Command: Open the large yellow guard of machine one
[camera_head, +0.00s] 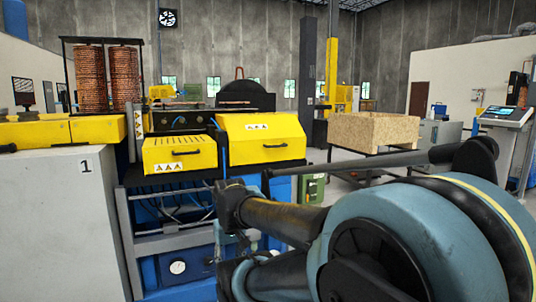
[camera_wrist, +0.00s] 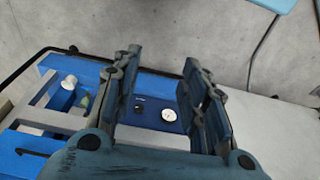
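The large yellow guard (camera_head: 262,137) is on the blue machine in the middle of the head view. It looks shut, with a dark handle (camera_head: 275,146) on its sloped front. A smaller yellow guard (camera_head: 180,153) with its own handle sits left of it. No guard shows clearly in the wrist view.
The grey cabinet (camera_head: 55,225) stands at left. Copper coils (camera_head: 91,78) stand behind it. A wooden crate (camera_head: 373,130) is on a stand at right. My arm covers the lower right of the head view. Grey floor (camera_wrist: 195,30) shows beyond the machine in the wrist view.

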